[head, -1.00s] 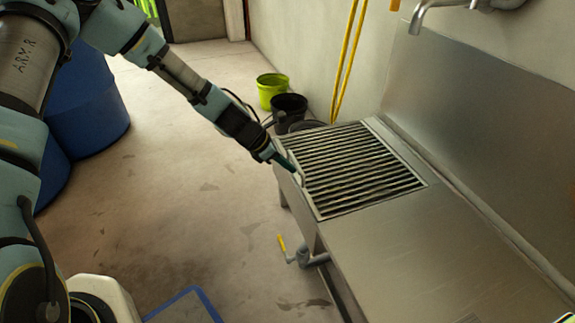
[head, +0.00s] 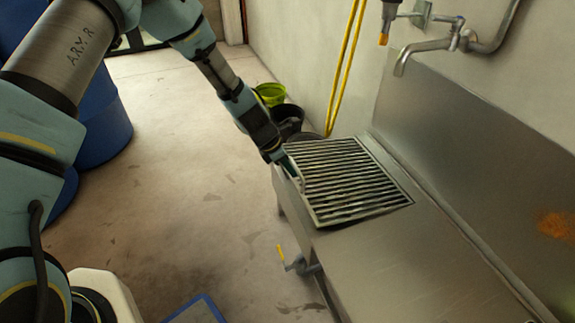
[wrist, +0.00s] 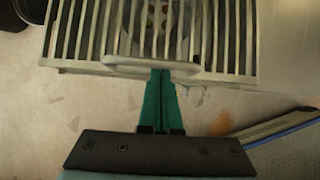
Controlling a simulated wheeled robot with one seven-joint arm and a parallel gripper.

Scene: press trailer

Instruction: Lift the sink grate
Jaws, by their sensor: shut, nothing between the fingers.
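The sink grate (head: 345,178) is a metal frame of parallel bars over the left end of the steel sink (head: 375,255). Its left edge looks raised above the sink rim, so it seems tilted. In the wrist view the grate (wrist: 225,35) fills the top, with a pale bar handle (wrist: 150,66) along its near edge. My gripper (head: 292,170) is at the grate's left side. In the wrist view its green fingers (wrist: 161,74) are shut together, with their tips at the handle. Whether the tips hook under it or only touch it is hard to tell.
A round drain (wrist: 155,22) shows through the bars. A faucet (head: 425,48) is on the wall behind the sink. A yellow-handled valve (head: 290,260) sits below the sink's front. Buckets (head: 272,94) stand behind my gripper.

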